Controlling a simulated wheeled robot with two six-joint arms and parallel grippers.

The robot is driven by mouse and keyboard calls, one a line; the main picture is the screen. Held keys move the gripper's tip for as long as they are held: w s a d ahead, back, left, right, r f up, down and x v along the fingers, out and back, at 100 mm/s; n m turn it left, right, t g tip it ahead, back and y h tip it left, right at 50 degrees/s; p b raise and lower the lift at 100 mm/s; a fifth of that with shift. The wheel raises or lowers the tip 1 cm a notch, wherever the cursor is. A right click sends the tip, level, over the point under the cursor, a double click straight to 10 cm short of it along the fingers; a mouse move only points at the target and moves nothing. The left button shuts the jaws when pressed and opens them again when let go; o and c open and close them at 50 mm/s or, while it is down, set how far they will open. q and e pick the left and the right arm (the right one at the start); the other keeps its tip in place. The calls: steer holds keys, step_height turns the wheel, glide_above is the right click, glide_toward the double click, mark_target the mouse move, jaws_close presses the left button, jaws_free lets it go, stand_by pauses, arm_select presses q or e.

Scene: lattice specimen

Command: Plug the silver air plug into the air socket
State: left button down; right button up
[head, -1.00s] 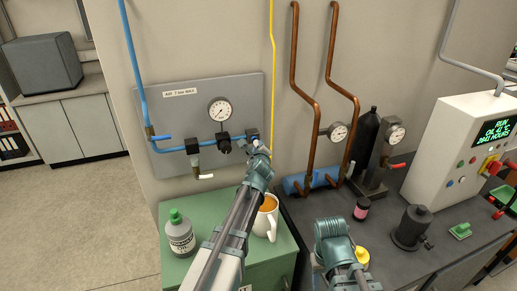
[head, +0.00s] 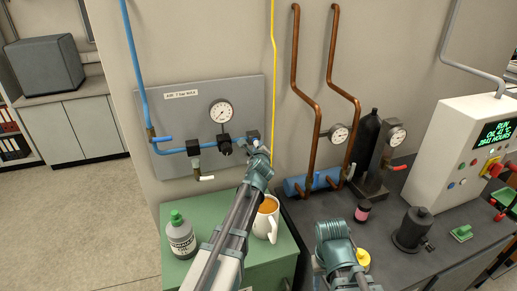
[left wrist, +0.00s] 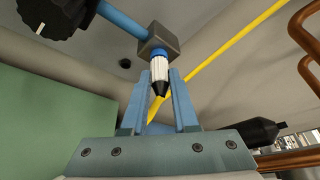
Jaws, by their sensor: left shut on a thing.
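The air socket (head: 253,135) is a grey block at the right end of the blue pipe on the wall panel. It also shows in the left wrist view (left wrist: 157,43). The silver air plug (left wrist: 159,68) is a pale ribbed piece with a black tail, pointing up at the block. Its upper end meets the underside of the block; how deep it sits I cannot tell. My left gripper (left wrist: 161,78) is shut on the plug, a blue finger on each side. In the head view my left gripper (head: 258,150) hides the plug. My right arm shows at lower right, its fingertips out of view.
The panel (head: 172,118) carries a gauge (head: 221,111), a black regulator knob (head: 225,144) and a pale-handled valve (head: 196,165). A mug (head: 267,219) and an oil bottle (head: 180,235) stand on the green cabinet (head: 211,208) below my left arm. A yellow line (head: 273,70) runs down the wall nearby.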

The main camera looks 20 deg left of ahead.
arm_select(q)
steer(key=shift+w, duration=0.15)
steer(key=shift+c, duration=0.6)
jaws_free()
steer(key=shift+p+v, duration=0.65)
steer(key=shift+v, duration=1.9)
arm_select(e)
steer(key=shift+r, duration=0.7)
arm_select(q)
steer(key=shift+a, duration=0.1)
